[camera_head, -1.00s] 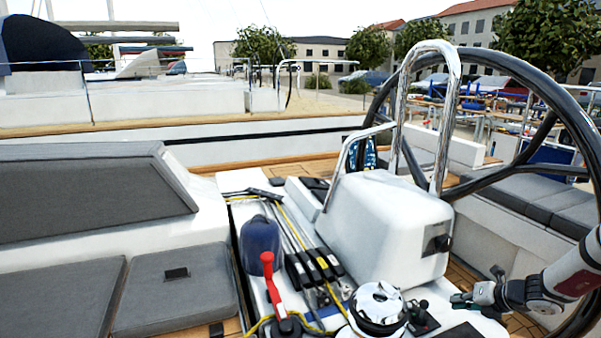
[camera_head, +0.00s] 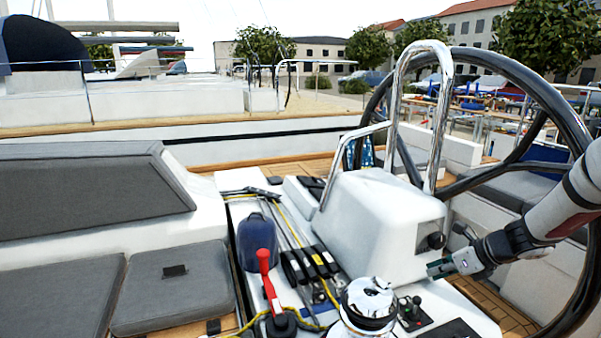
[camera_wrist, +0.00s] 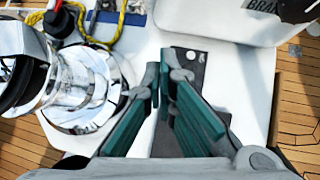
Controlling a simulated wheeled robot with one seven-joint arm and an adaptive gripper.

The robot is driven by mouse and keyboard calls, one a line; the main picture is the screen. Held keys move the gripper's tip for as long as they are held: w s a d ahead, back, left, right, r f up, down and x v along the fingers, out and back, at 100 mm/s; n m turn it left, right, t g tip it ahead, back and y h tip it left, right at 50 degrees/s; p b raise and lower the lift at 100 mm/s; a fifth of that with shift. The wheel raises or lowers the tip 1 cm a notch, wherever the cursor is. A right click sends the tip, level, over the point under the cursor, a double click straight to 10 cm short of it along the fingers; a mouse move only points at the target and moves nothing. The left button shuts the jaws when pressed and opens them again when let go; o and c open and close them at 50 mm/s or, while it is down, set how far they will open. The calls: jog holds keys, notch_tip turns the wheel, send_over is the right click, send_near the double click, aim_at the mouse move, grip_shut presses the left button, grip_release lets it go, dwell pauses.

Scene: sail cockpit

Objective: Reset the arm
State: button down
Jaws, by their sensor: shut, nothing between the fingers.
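My gripper (camera_head: 436,268) is at the lower right of the head view, on an arm reaching in from the right edge. It hovers just in front of the white pedestal's lower right side, to the right of the chrome winch. In the wrist view its two teal-padded fingers (camera_wrist: 160,82) point away from the camera, over the white deck. The fingers are shut and hold nothing.
The chrome winch (camera_head: 368,302) stands left of my gripper, with a small control lever panel (camera_head: 412,316) beside it. The white pedestal (camera_head: 385,225) and its steel rail (camera_head: 436,120) stand behind. The large black steering wheel (camera_head: 572,110) is close to my arm.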

jog(key=s+a+r+n+g+h, duration=0.1)
jog(key=s+a+r+n+g, duration=0.2)
jog(key=s+a+r+n, duration=1.25)
jog(key=s+r+n+h, duration=0.3)
jog(key=s+n, duration=1.1)
jog(key=s, duration=0.6)
jog(key=shift+s+d+r+n+t+h, duration=0.15)
jog(key=shift+s+d+n+t+h, duration=0.15)
jog(key=shift+s+d+n+h, duration=0.15)
jog(key=shift+a, duration=0.1)
